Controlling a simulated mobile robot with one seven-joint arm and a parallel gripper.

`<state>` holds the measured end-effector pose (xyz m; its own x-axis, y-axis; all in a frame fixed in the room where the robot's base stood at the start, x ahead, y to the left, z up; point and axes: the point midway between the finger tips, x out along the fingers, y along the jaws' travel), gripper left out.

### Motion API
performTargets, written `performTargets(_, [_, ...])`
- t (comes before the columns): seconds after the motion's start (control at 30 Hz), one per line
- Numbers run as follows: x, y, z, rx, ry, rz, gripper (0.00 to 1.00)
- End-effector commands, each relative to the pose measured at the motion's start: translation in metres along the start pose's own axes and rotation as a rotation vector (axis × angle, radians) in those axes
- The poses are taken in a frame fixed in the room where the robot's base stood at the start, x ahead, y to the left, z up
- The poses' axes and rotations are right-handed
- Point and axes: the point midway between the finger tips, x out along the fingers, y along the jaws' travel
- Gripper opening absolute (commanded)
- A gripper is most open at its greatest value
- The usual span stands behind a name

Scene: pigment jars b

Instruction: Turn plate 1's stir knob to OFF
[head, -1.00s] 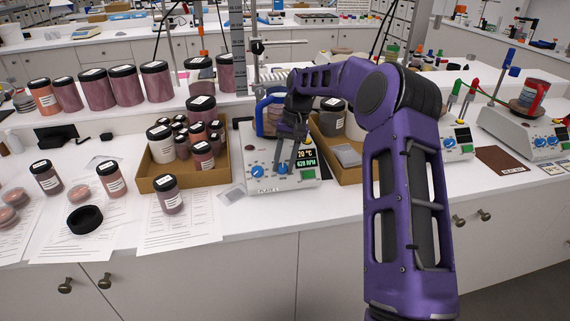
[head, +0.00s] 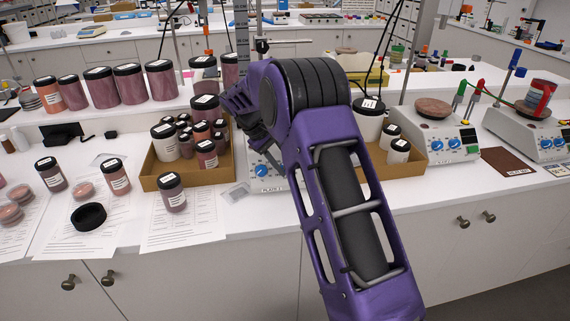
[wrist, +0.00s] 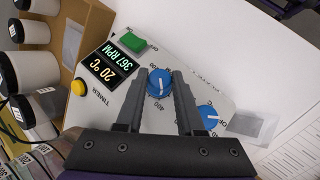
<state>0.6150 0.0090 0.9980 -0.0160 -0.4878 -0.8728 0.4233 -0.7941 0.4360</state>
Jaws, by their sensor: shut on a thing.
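Plate 1 is a white hotplate (head: 262,185), mostly hidden behind my arm in the head view. One blue knob (head: 262,170) shows there. In the wrist view, my gripper (wrist: 160,80) has its fingers on either side of the blue knob nearer the display (wrist: 113,66), shut on it. A white pointer line shows on this knob (wrist: 160,86), with a 400 mark close by. The display reads 20 °C and 367 RPM. The second blue knob (wrist: 207,116) is free, beside the right finger. In the head view my fingertips are hidden.
A green button (wrist: 132,42) and a yellow button (wrist: 78,88) are on the plate. A cardboard tray of jars (head: 180,181) stands left of it, another box (head: 405,172) right. A small clear packet (wrist: 250,126) lies in front.

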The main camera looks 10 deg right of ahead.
Motion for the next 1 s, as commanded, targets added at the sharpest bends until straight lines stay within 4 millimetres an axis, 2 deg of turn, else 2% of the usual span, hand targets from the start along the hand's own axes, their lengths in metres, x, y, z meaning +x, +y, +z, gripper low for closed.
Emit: performTargets(1.0, [0.010, -0.013, 0.001, -0.576, 0.002, 0.772, 0.00])
